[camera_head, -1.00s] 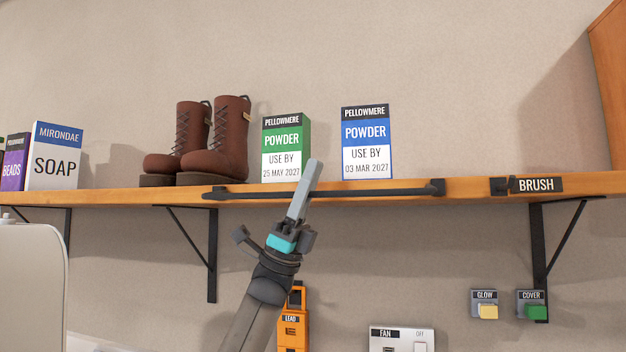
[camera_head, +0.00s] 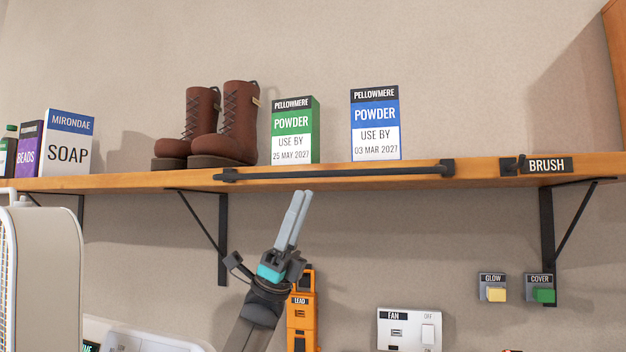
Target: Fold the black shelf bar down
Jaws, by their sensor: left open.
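The black shelf bar (camera_head: 340,172) runs along the front edge of the wooden shelf (camera_head: 130,182). It lies level with that edge, with dark end mounts at left and right. My left gripper (camera_head: 299,194) is just below the bar and the shelf edge, fingers pointing up. Its two grey fingers are seen nearly edge-on, slightly apart, with nothing between them. A small gap shows between the fingertips and the bar in the picture; depth is hard to judge. My right gripper is out of view.
Behind the bar stand brown boots (camera_head: 228,125), a green powder box (camera_head: 296,130) and a blue powder box (camera_head: 376,122). Black brackets (camera_head: 222,240) hold the shelf. An orange device (camera_head: 302,312) and a fan switch (camera_head: 409,330) are below.

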